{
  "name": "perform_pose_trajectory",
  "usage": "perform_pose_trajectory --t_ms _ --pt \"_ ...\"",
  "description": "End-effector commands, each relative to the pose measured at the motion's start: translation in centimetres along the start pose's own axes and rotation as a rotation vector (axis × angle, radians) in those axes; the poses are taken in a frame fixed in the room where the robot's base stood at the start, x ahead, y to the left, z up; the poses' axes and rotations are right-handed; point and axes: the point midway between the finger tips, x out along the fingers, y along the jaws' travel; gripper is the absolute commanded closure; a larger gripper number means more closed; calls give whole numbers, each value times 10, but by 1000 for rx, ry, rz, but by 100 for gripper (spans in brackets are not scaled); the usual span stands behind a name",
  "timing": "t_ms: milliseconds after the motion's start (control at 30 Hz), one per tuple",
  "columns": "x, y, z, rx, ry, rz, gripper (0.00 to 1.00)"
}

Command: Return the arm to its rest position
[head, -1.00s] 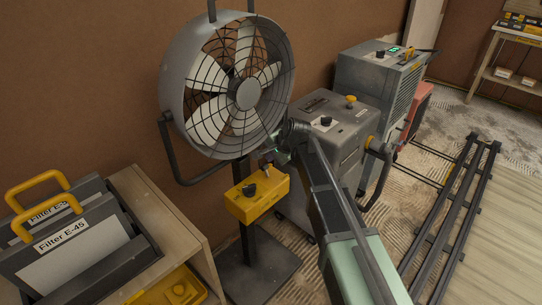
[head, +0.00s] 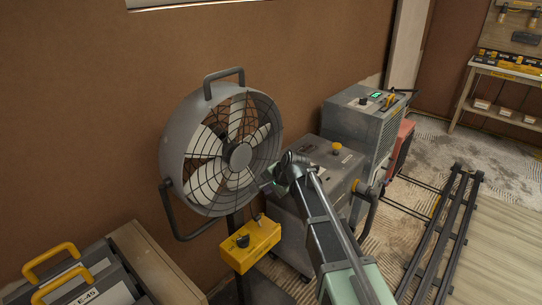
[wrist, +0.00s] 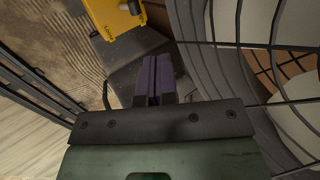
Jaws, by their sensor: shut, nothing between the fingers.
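My gripper shows in the wrist view (wrist: 153,80), with its two dark fingers together and nothing between them. In the head view my green and grey arm reaches up from the lower right, and its wrist end is in front of the grey machine, just right of the fan. The fingertips are hard to make out there. The large grey fan (head: 239,155) stands at the centre of the head view, and its wire cage (wrist: 225,60) is close beside my gripper on the right of the wrist view.
A yellow control box (head: 250,243) is on the fan's stand; it also shows in the wrist view (wrist: 112,18). Grey machines (head: 325,165) (head: 368,120) stand along the wall. Filter cases with yellow handles (head: 62,262) are at lower left. Dark rails (head: 440,240) run along the floor at right.

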Motion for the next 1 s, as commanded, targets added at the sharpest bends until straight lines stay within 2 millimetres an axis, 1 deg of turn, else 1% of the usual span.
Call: perform_pose_trajectory --t_ms 67,100,133,167,200,267,300,367,400,500,533,600,667,767,1000 --pt "0 1 1 -42 -5 8 100" --pt "-1 7 4 -106 -16 31 100" --pt "-4 16 8 -180 -28 64 100" --pt "-11 34 18 -274 -44 112 100" --pt "-27 60 30 -389 -68 179 100" --pt "-58 102 42 -533 -106 280 100" --pt "-81 129 49 -611 -135 345 100" --pt "-114 166 58 -693 -178 429 100" --pt "-134 188 64 -727 -202 476 100" --pt "-172 224 73 -735 -226 551 100" --pt "-180 230 73 -722 -221 561 100" --pt "-190 236 70 -698 -212 564 100" --pt "-189 237 65 -688 -209 564 100" --pt "-186 237 65 -688 -208 563 100" --pt "-186 237 65 -688 -208 563 100"
